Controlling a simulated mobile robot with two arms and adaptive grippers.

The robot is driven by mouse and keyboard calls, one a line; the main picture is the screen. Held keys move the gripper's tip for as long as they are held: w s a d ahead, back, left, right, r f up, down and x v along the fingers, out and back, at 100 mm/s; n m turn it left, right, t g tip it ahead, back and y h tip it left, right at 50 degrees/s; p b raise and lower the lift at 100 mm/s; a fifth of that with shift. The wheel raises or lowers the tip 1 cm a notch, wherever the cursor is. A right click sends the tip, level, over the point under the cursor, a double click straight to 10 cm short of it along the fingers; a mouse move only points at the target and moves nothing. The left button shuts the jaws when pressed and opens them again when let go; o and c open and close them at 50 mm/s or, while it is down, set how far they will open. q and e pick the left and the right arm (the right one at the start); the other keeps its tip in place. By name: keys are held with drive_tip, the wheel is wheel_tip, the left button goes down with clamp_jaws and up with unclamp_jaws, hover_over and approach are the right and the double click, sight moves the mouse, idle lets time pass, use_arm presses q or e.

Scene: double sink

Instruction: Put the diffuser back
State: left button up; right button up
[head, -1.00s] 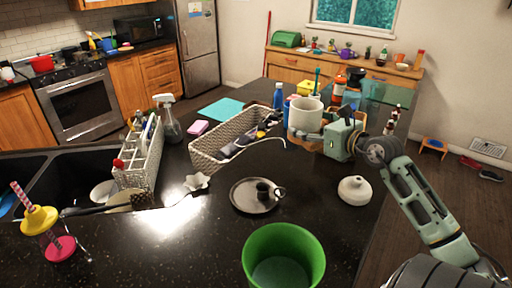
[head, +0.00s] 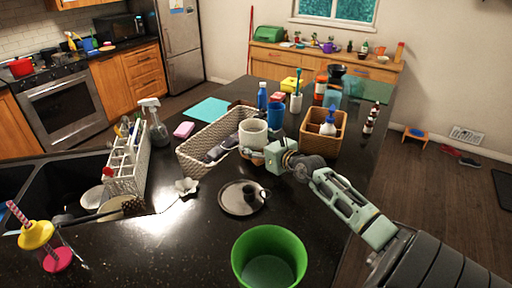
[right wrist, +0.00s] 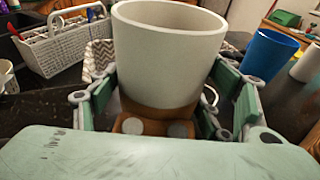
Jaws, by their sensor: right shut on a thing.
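My right gripper (head: 256,149) is shut on a white, open-topped cylinder with a brown lower part (head: 253,132), possibly the diffuser. In the right wrist view the cylinder (right wrist: 168,55) stands upright between the fingers of my right gripper (right wrist: 172,108). It shows in front of the right part of the woven basket (head: 194,158). Whether it touches the basket or counter is unclear. My left gripper is not in view.
A wooden box (head: 309,138) holds a blue-and-white pump bottle (head: 328,124). A blue cup (head: 277,115) stands behind the held cylinder. Counter between tray and bin is bare.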

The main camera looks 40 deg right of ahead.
drive_tip(key=shift+f, duration=0.55)
drive_tip(key=shift+d+f, duration=0.1)
drive_tip(key=shift+f, duration=0.35)
drive_tip(key=o, duration=1.6)
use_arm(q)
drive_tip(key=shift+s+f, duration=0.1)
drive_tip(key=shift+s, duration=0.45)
use_arm(e)
drive_tip(key=shift+s, duration=0.1)
